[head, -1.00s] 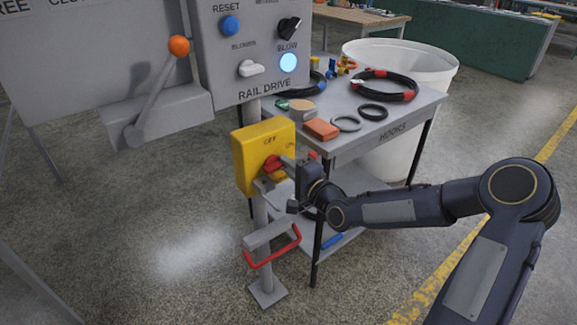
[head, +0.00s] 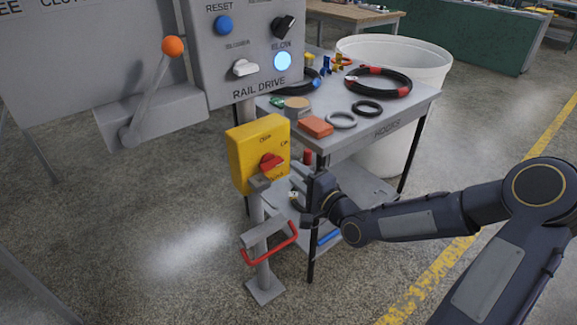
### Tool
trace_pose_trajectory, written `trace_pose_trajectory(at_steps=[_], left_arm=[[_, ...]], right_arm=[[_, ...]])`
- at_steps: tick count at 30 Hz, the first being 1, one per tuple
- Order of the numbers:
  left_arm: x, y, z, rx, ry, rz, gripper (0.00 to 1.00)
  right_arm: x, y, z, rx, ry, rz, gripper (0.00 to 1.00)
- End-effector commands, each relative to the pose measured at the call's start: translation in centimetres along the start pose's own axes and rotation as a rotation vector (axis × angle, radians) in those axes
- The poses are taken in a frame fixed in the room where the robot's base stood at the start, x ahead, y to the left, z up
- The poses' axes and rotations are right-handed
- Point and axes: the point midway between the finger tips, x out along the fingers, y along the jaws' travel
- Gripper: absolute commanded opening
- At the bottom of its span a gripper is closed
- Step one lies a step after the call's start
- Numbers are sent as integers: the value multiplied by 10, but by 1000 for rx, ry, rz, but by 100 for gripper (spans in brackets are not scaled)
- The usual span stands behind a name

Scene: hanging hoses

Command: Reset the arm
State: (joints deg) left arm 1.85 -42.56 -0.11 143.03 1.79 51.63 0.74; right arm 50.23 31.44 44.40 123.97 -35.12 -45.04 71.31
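My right gripper (head: 299,189) is right of the yellow switch box (head: 243,162) and in front of the hose table. Its fingers look apart, with nothing seen between them. A small gap lies between the fingers and the red rotary knob (head: 271,163) on the box. My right arm (head: 420,216) is bent and reaches in from the right edge, with its elbow at the far right. My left gripper and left arm are out of view.
The grey table (head: 400,118) with hose rings stands close behind my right gripper. A post with a red handle (head: 270,246) stands below the box. The rail drive panel (head: 225,75) and an orange-knobbed lever (head: 172,47) are at upper left. Floor at lower left is clear.

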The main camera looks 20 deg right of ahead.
Motion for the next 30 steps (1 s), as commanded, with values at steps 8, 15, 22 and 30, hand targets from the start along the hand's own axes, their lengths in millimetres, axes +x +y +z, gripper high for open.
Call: trace_pose_trajectory(at_steps=[8,15,22,30], left_arm=[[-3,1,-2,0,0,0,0],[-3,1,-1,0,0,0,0],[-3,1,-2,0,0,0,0],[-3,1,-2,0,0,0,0]], right_arm=[[-20,0,0,0,0,-1,35],[-20,0,0,0,0,-1,35],[-20,2,3,-37,-5,33,35],[-70,21,19,-549,-64,494,35]])
